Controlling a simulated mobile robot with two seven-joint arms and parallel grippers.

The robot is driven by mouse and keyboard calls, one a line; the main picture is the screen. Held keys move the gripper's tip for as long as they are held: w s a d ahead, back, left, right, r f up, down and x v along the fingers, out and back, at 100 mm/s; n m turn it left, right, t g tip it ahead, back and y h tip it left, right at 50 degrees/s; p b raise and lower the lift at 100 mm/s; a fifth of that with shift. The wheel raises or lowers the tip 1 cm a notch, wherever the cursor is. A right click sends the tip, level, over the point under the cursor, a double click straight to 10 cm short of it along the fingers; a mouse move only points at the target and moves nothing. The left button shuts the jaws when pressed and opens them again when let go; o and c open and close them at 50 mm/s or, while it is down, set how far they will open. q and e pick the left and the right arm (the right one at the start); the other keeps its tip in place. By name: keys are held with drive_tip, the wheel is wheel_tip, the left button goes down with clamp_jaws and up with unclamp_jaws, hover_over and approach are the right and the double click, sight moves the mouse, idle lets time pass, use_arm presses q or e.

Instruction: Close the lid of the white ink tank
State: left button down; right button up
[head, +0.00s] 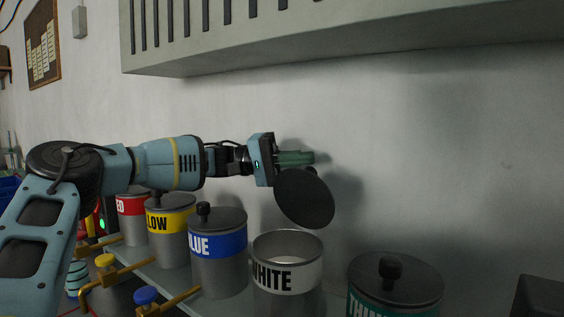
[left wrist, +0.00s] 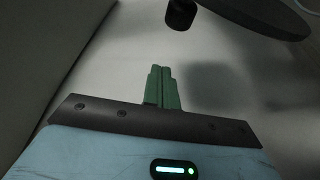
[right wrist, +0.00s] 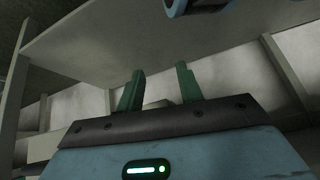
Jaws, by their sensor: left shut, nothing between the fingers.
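The white ink tank (head: 287,281), a grey can with a white band lettered WHITE, stands open in the head view. Its dark round lid (head: 305,197) is tilted steeply up above the back of the rim. My left gripper (head: 312,158) is shut and empty, just above the lid and near the wall. In the left wrist view its green fingers (left wrist: 162,72) are together, and the lid (left wrist: 262,14) with its black knob (left wrist: 180,14) is ahead at the top, apart from the fingertips. My right gripper (right wrist: 160,75) shows only in its wrist view, open with nothing between its fingers.
The blue tank (head: 217,270), yellow tank (head: 170,240) and red tank (head: 132,222) stand in a row to the left with lids on. A lidded thinner can (head: 394,284) stands to the right. A grey cabinet (head: 340,32) overhangs above. The wall is close behind.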

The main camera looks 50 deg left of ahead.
sight(308, 194)
use_arm(q)
drive_tip(key=shift+s+d+f+p, duration=0.25)
drive_tip(key=shift+s+d+p, duration=0.05)
drive_tip(key=shift+s+d, duration=0.4)
drive_tip(key=shift+s+d+f+p, duration=0.2)
drive_tip(key=shift+s+d+p, duration=0.05)
drive_tip(key=shift+s+d, duration=0.35)
